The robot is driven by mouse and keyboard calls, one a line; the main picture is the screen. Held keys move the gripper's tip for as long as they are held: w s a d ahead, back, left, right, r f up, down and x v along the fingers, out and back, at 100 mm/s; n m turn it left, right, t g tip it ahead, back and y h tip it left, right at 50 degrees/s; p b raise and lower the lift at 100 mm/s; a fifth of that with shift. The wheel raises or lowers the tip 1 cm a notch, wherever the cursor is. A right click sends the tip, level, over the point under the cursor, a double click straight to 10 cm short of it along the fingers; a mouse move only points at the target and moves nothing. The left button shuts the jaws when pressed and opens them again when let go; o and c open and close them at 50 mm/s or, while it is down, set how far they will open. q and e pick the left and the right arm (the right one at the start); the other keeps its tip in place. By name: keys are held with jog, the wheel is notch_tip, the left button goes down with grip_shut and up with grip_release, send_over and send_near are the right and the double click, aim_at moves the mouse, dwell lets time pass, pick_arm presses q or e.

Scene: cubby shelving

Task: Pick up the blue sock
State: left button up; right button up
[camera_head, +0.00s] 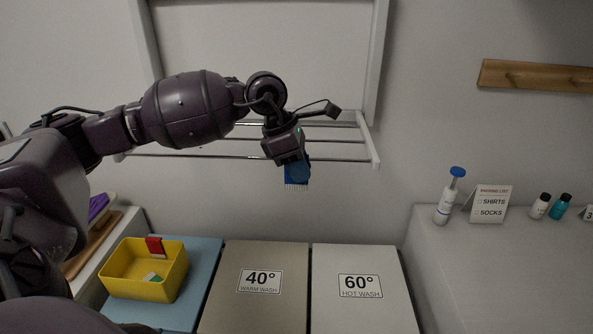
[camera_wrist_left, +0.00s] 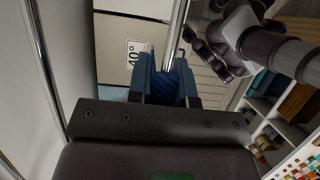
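The blue sock (camera_head: 297,172) hangs below my left gripper (camera_head: 292,160) at the drying rack in the head view, its pale ribbed edge at the bottom. In the left wrist view the sock (camera_wrist_left: 167,84) lies between the two fingers of the left gripper (camera_wrist_left: 166,82) and fills the gap, with a metal rail running up from it. The fingers stand apart on either side of it. I cannot tell whether they press on it.
The drying rack's rails (camera_head: 345,141) are close around the gripper. Below are a yellow bin (camera_head: 130,288) and lids marked 40° (camera_head: 238,312) and 60° (camera_head: 390,312).

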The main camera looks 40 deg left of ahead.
pick_arm(q)
grip_shut()
jog(key=shift+r, duration=0.1)
